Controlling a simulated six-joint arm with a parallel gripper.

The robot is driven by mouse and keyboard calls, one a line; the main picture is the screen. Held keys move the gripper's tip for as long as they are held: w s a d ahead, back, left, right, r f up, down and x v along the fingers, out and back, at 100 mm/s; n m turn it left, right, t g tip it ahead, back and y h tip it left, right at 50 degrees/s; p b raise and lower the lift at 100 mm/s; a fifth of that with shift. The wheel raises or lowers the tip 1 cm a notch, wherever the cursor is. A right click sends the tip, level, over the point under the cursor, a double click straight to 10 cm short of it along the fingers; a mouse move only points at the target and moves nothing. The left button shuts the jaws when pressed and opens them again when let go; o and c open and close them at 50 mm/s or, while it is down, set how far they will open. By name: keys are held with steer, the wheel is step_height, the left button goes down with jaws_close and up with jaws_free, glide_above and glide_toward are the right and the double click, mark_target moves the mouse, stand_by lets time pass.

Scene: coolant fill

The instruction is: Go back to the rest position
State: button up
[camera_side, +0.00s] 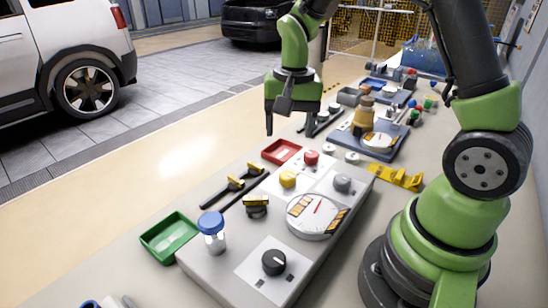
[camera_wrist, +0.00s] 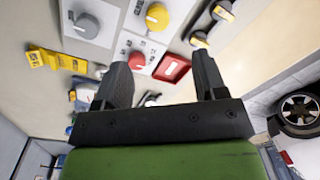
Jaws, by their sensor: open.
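My gripper (camera_side: 277,120) hangs in the air above the far end of the grey panel box (camera_side: 205,262), near the red tray (camera_side: 281,151). In the wrist view its two black fingers (camera_wrist: 162,64) stand apart with nothing between them. The red tray (camera_wrist: 172,69) shows past the fingers in that view. A clear bottle with a blue cap (camera_side: 212,232) stands upright on the near left part of the panel box. The gripper touches nothing that I can see.
A green tray (camera_side: 169,238) is at the left. An amber bottle (camera_side: 363,118) stands behind on a blue-grey base. A yellow bracket (camera_side: 396,177) lies right.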

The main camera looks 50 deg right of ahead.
steer(key=s+a+r+n+t+y, duration=0.1)
steer(key=s+a+r+n+t, duration=0.2)
steer(key=s+r, duration=0.4)
steer(key=s+a+r+n+t+y, duration=0.1)
steer(key=s+a+r+n+t, duration=0.2)
steer(key=s+r, duration=0.4)
steer(key=shift+s+a+n+t, duration=0.3)
steer(key=shift+s+a, duration=0.05)
steer(key=shift+a, duration=0.45)
